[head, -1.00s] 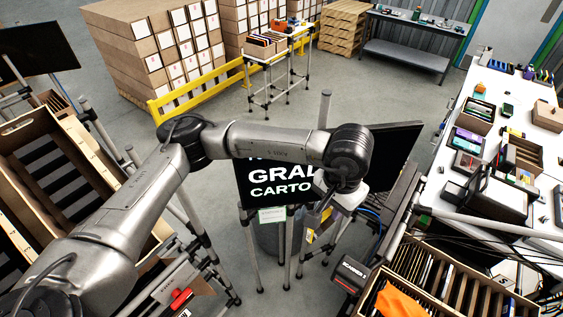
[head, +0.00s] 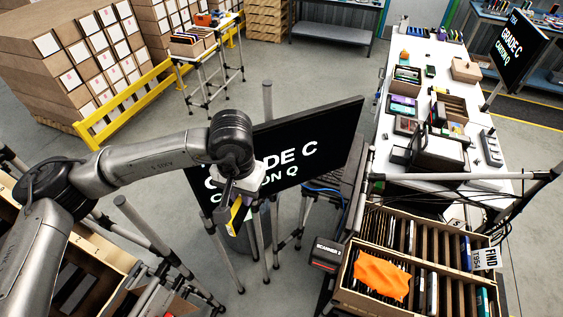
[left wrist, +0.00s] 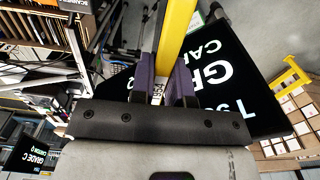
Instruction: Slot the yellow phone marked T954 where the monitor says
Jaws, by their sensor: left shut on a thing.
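My left gripper (head: 235,200) is shut on the yellow phone (head: 237,217), which hangs below it in front of the monitor. In the left wrist view the yellow phone (left wrist: 177,28) stands between the two purple fingers of the gripper (left wrist: 165,85), and a small white label there seems to read 954. The monitor (head: 325,150) reads "GRADE C" and "CARTON Q", partly covered by my arm. A second monitor (head: 516,48) at the far right reads "T954 GRADE C CARTON Q". My right gripper is not in view.
A white table (head: 432,75) runs along the right.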

